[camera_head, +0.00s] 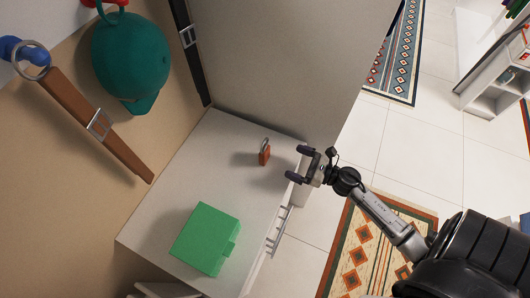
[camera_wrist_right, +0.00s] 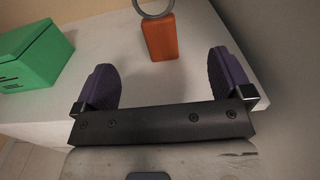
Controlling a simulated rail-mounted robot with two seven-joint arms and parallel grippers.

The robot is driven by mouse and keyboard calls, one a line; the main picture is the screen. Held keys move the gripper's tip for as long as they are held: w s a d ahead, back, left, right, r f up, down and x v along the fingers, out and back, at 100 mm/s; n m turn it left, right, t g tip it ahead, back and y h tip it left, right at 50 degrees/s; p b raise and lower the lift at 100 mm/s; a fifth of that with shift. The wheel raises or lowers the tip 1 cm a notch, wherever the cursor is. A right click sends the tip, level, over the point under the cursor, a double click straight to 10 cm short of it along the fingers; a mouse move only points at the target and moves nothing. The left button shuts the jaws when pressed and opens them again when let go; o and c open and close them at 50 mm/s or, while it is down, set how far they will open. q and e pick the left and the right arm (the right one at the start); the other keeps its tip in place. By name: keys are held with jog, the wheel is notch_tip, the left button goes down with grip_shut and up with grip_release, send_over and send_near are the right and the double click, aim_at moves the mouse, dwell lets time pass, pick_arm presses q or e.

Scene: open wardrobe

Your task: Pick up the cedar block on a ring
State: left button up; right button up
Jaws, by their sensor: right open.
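The cedar block (camera_head: 264,157) is a small orange-brown block with a grey metal ring at its top. It stands upright on the white wardrobe shelf (camera_head: 190,160). In the right wrist view the block (camera_wrist_right: 159,38) is ahead of the fingers, roughly between them, with its ring cut off by the top edge. My right gripper (camera_head: 298,164) is open and empty, just right of the block at the shelf's front edge, and not touching it. Its two dark purple fingers (camera_wrist_right: 164,80) are spread wide in the wrist view. My left gripper is not in view.
A green box (camera_head: 205,238) sits on the shelf nearer the bottom; it also shows in the wrist view (camera_wrist_right: 35,55). A teal cap (camera_head: 131,55), a brown belt (camera_head: 97,122) and a dark belt (camera_head: 190,45) hang along the back. A grey side panel (camera_head: 285,65) rises behind the block.

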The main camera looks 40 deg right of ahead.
aim_at(268, 151)
jog(key=x, duration=0.7)
jog(key=shift+w+p, duration=0.25)
jog(key=shift+p, duration=0.1)
jog(key=shift+a+p+x, duration=0.1)
jog(key=shift+p+x, duration=0.05)
jog(key=shift+x, duration=1.35)
jog(key=shift+a+p+x, duration=0.15)
jog(key=shift+x, duration=1.35)
jog(key=shift+s, duration=0.1)
jog(key=shift+c, duration=0.4)
jog(key=shift+r, duration=0.1)
jog(key=c, duration=0.9)
